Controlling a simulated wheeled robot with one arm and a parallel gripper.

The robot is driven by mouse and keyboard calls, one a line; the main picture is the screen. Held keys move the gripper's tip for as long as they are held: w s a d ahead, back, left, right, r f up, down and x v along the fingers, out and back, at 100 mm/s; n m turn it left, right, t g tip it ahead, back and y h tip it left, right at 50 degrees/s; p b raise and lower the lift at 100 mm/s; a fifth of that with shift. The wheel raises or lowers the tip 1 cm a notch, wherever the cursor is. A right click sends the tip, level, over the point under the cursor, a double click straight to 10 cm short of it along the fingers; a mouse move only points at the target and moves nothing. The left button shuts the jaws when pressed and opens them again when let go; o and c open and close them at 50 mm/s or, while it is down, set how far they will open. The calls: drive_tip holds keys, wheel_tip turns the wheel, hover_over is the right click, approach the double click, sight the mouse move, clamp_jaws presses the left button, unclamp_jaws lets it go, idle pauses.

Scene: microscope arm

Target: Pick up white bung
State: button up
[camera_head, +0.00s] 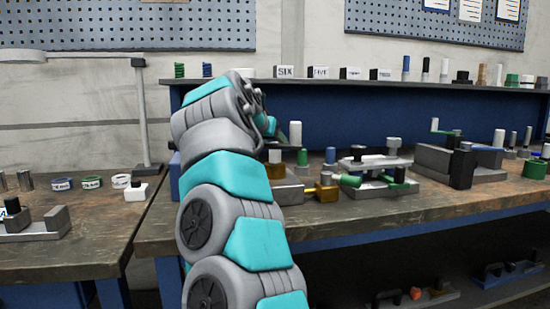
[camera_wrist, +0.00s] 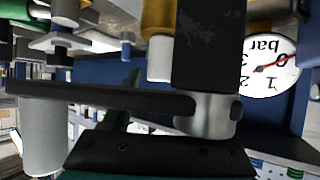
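A small white plug (camera_head: 275,156) stands on a gold fitting (camera_head: 275,171) on the right bench, just right of my arm. In the wrist view, which looks upside down, a white cylinder (camera_wrist: 160,58) shows with a gold part (camera_wrist: 158,18) above it; it looks like the same plug. A taller white cylinder (camera_head: 295,133) stands behind; I cannot tell for sure which one is the bung. In the head view my gripper is mostly hidden behind my arm. In the wrist view its dark mount shows at the bottom; the fingertips are not clear. I see nothing clearly held.
A green cylinder (camera_head: 302,157) and a metal fixture (camera_head: 375,162) stand close to the right of the plug. A shelf (camera_head: 330,82) with labelled blocks runs above the bench. A dial gauge (camera_wrist: 268,66) is close on the right in the wrist view. A lamp (camera_head: 140,110) stands left.

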clamp_jaws()
idle(0.6)
